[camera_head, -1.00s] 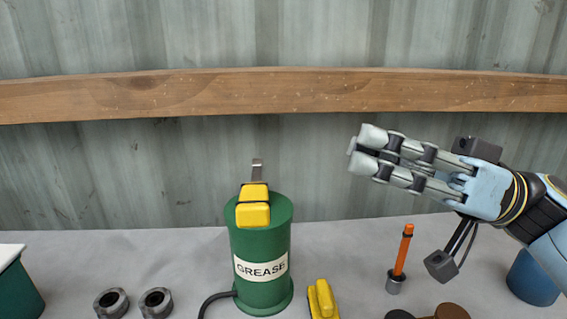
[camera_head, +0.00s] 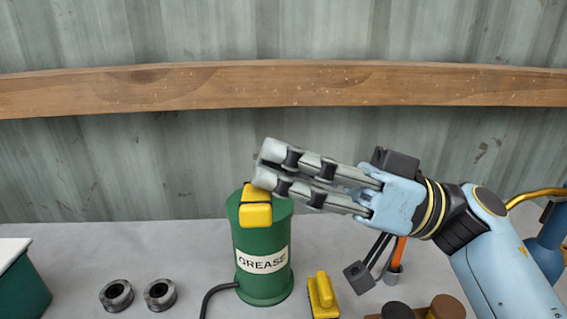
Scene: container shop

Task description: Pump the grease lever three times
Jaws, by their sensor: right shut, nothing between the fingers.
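The green grease can (camera_head: 262,264) with a white GREASE label stands upright on the bench. A yellow block (camera_head: 256,209), seemingly the lever's handle or mount, sits at its top. The grey metal lever strip behind it is now mostly hidden by my fingers. My right gripper (camera_head: 262,165) is shut and empty, its fingertips just above and in front of the yellow part in the picture. I cannot tell whether they touch it. My left gripper is not in view.
Two grey rings (camera_head: 138,295) lie left of the can, near its black hose (camera_head: 212,292). A yellow brush-like block (camera_head: 323,296) lies to its right. A green bin (camera_head: 22,284) stands far left. A wooden beam (camera_head: 150,90) crosses the wall behind.

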